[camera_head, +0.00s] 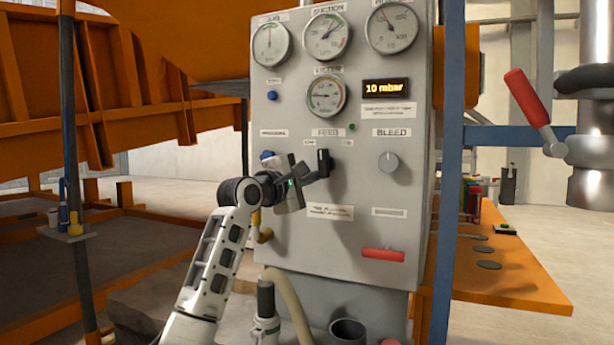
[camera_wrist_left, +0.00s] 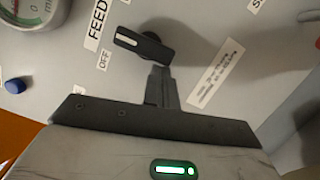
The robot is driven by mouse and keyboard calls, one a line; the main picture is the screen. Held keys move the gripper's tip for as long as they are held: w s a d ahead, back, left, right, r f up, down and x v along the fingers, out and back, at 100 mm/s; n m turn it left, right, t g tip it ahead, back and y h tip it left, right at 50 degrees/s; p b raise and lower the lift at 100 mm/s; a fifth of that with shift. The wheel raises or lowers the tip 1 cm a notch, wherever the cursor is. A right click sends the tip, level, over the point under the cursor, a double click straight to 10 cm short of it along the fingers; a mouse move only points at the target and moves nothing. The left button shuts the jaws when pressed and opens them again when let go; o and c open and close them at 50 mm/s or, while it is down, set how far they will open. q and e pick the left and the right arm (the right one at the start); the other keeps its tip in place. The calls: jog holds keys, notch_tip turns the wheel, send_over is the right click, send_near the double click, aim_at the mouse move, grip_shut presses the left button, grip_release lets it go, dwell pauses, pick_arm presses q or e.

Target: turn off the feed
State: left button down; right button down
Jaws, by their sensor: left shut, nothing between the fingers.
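The feed knob (camera_head: 322,162) is a black handle under the FEED label (camera_head: 326,132) on the grey control panel. In the left wrist view the knob (camera_wrist_left: 146,46) has a white line at its end, pointing between the OFF label (camera_wrist_left: 105,60) and a small label at the top edge. My left gripper (camera_head: 318,174) is shut and empty. In the left wrist view its fingertips (camera_wrist_left: 162,75) are close to the knob's near side; I cannot tell whether they touch. My right gripper is not in view.
Beside the feed knob is the grey BLEED knob (camera_head: 388,161). A red handle (camera_head: 383,254) sits lower on the panel (camera_head: 290,235). Gauges and a 10 mbar display (camera_head: 386,88) are above. A blue post (camera_head: 449,170) and orange table (camera_head: 510,265) stand right.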

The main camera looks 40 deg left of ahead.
pick_arm(q)
jog(key=shift+w+d+f+n+t+y+p, duration=0.1)
jog(key=shift+d+f+n+t+y+p, duration=0.15)
jog(key=shift+n+p, duration=0.6)
jog(key=shift+w+d+n+t+y+p, duration=0.15)
jog(key=shift+d+n+p, duration=0.2)
jog(key=shift+n, duration=0.8)
jog(key=shift+a, duration=0.1)
jog(key=s+a+f+b, duration=0.1)
jog(key=s, duration=0.4)
jog(key=s+a+f+b, duration=0.1)
jog(key=s, duration=0.5)
jog(key=shift+a+f, duration=0.35)
jog(key=shift+s, duration=0.1)
